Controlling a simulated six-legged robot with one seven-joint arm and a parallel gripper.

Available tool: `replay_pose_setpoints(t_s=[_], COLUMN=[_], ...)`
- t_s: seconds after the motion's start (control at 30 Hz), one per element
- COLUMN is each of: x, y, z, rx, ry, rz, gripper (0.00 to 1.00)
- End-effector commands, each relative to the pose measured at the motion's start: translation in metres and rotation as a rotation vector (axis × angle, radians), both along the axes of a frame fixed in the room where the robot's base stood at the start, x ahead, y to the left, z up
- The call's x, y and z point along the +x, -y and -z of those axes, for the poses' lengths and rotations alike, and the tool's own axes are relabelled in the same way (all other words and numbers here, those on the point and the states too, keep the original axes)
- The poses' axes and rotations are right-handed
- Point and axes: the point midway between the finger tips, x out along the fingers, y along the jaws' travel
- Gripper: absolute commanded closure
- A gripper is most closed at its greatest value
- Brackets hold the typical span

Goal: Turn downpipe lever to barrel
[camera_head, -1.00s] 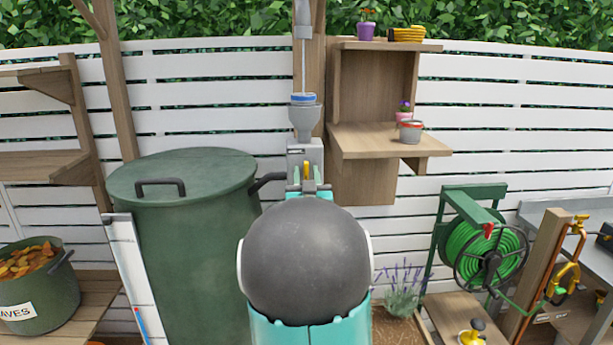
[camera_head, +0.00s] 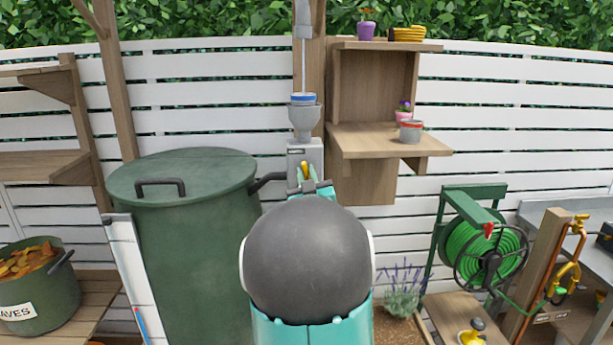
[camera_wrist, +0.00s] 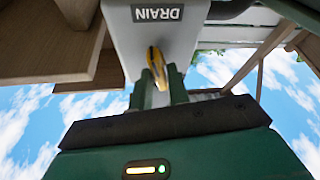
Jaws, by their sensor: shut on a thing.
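The yellow downpipe lever (camera_head: 304,171) sits on the front of a grey diverter box (camera_head: 296,153) below the downpipe funnel. It leans with its top to the left. My gripper (camera_head: 310,185) is shut on the lever; in the wrist view the lever (camera_wrist: 155,60) stands between the two fingers (camera_wrist: 160,82). The box (camera_wrist: 200,25) shows a DRAIN label (camera_wrist: 157,13), upside down in the wrist view. The green lidded barrel (camera_head: 195,220) stands left of the box, and a dark pipe (camera_head: 268,181) joins them. My arm hides the area below the lever.
A wooden shelf unit (camera_head: 375,142) stands close right of the box, with a grey pot (camera_head: 411,131) on it. A green hose reel (camera_head: 490,250) is further right. A leaf bin (camera_head: 40,295) is at the lower left.

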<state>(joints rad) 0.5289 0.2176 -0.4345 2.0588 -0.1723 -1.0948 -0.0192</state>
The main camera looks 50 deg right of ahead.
Motion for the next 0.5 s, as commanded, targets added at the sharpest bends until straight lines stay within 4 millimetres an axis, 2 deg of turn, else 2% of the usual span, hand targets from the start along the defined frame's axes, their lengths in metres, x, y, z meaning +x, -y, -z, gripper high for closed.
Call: replay_pose_setpoints(t_s=[0.5], x=[-0.001], y=[0.0002], z=[-0.0003], rx=[-0.321], ry=[-0.365], rz=[0.001], gripper=[1.0])
